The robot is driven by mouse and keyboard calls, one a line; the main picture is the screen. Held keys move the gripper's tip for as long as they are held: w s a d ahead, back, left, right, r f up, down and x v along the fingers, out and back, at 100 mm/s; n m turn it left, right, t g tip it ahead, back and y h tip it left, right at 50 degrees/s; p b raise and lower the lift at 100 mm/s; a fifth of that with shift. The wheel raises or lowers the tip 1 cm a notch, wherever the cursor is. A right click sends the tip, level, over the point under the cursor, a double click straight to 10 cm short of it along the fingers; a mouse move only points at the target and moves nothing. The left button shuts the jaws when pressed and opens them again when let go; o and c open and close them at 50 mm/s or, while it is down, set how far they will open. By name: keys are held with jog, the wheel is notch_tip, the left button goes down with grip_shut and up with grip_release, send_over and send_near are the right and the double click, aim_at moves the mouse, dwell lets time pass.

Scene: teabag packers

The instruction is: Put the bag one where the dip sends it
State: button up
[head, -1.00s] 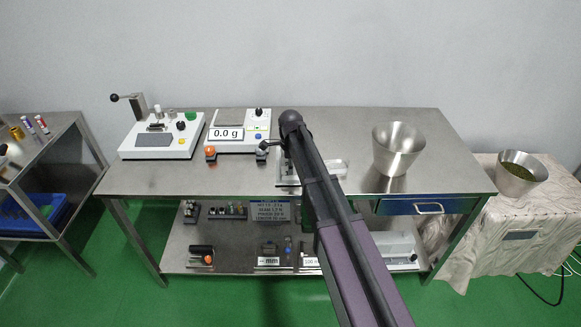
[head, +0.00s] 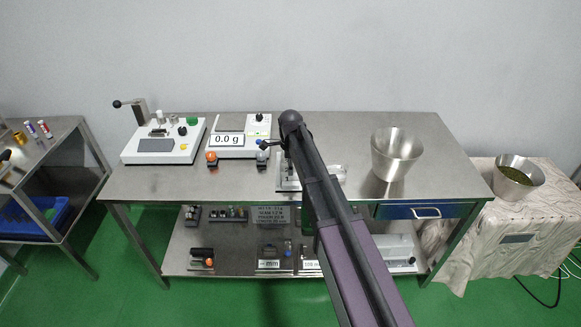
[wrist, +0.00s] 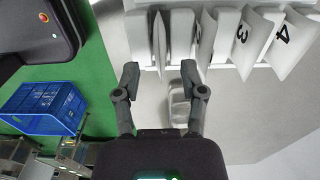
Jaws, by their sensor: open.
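In the wrist view, several thin white bags stand in a row in a pale rack (wrist: 135,28). Two show black numbers: the bag marked 3 (wrist: 243,36) and the bag marked 4 (wrist: 284,38). Another bag (wrist: 160,45) is edge-on at the left of the row, and its number cannot be read. My gripper (wrist: 160,72) is open, its fingertips on either side of that bag's lower edge; whether they touch it cannot be told. A further bag (wrist: 207,40) stands right of it. In the head view my arm covers most of the rack area, and my gripper is largely hidden.
The steel bench (head: 345,130) holds a lever device (head: 165,142), a scale reading 0.0 g (head: 228,139) and a steel bucket (head: 396,152). A bucket of green leaves (head: 516,178) stands on the cloth-covered table at right. A blue crate (wrist: 43,104) is at left. The bench's back right is clear.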

notch_tip(320, 180, up, 10)
jog(key=p, duration=0.9)
jog(key=shift+f, duration=0.25)
dwell(0.4)
jog(key=s+d+n, duration=0.8)
jog(key=s+n, duration=0.1)
jog(key=s, duration=0.3)
jog(key=s+d+n, duration=0.8)
jog(key=s, duration=0.5)
jog(key=shift+d+n, duration=0.3)
jog(key=shift+n, duration=0.1)
